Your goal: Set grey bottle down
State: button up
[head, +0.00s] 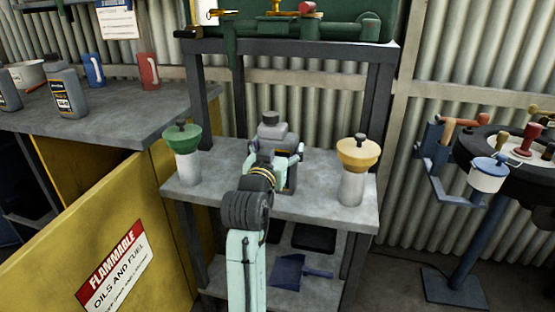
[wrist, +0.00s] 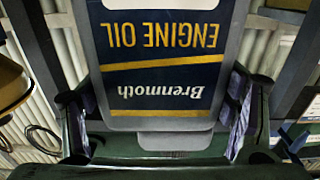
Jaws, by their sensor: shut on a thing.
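The grey bottle (head: 272,133) with a dark cap stands upright over the middle of the grey workbench shelf, between two funnel-topped containers. My gripper (head: 275,160) is shut on it from the front, with a finger on each side. The arm hides part of the bottle's lower front, so I cannot tell whether its base touches the shelf. In the wrist view the bottle (wrist: 160,70) fills the middle, its "Brenmoth ENGINE OIL" label upside down in the picture, and my gripper's fingers (wrist: 160,125) flank it.
A green-topped container (head: 187,165) stands left on the shelf (head: 315,205), a yellow-topped one (head: 352,185) right. A green machine (head: 300,28) sits above. Another bench (head: 120,110) holds bottles and mugs. An open yellow cabinet door (head: 100,235) is at front left.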

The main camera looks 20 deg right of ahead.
jog(key=c, duration=1.1)
jog(key=shift+r, duration=0.15)
jog(key=shift+r, duration=0.1)
